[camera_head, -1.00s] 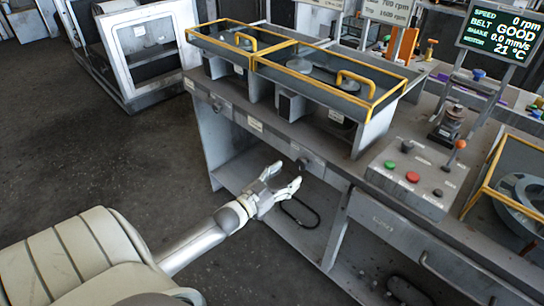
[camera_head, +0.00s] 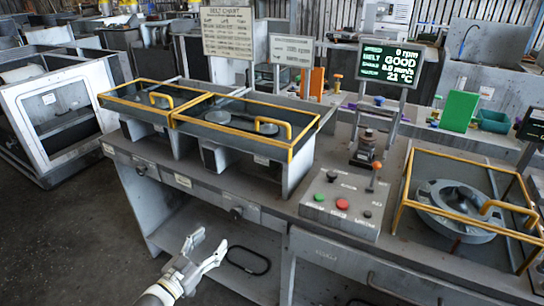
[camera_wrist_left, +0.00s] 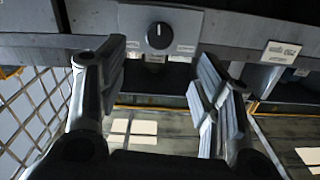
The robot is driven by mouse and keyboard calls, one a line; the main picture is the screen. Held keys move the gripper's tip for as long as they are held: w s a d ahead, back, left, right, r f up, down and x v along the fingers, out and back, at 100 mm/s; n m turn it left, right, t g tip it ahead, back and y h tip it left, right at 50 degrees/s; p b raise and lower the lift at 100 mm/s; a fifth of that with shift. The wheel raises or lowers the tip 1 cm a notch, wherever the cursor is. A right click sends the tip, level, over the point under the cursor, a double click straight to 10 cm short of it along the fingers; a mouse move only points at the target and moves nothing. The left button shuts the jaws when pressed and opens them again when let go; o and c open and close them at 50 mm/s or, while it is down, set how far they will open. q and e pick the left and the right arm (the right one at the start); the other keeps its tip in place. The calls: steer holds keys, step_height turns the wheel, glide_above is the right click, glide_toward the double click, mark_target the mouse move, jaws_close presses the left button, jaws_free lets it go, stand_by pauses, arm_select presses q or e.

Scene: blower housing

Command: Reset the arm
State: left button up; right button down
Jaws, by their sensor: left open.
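My left gripper (camera_head: 203,258) is open and empty in the head view, low in front of the workbench and near its open lower shelf. In the left wrist view its two fingers (camera_wrist_left: 158,95) stand apart with nothing between them. A round black knob (camera_wrist_left: 159,36) on the bench's front panel shows beyond the fingers; the knob (camera_head: 236,213) is also above the gripper in the head view. My right gripper is not in view.
The workbench holds two yellow-framed guards (camera_head: 290,147), a button box (camera_head: 342,233) with red and green buttons, and a screen (camera_head: 390,64) reading GOOD. A yellow-framed ring housing (camera_head: 455,208) stands at right. Dark floor (camera_head: 60,245) is clear at left.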

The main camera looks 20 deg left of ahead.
arm_select(q)
steer(key=s+d+f+n+g+y, duration=0.1)
steer(key=s+f+g, duration=0.45)
steer(key=f, duration=0.95)
steer(key=s+d+f+n+g+y, duration=0.1)
steer(key=s+d+f+g, duration=0.15)
steer(key=s+f, duration=0.9)
steer(key=s+d+f+m+g, duration=0.1)
steer(key=s+d+f+g, duration=0.3)
steer(key=s+f, duration=0.6)
steer(key=s+d+f+m+g, duration=0.1)
steer(key=s+d+f+g, duration=0.4)
steer(key=s+f, duration=0.5)
steer(key=s+d, duration=0.2)
steer(key=s, duration=0.1)
steer(key=shift+s+d+f+h, duration=0.2)
steer(key=shift+s+d+h, duration=0.15)
steer(key=shift+s+h, duration=0.05)
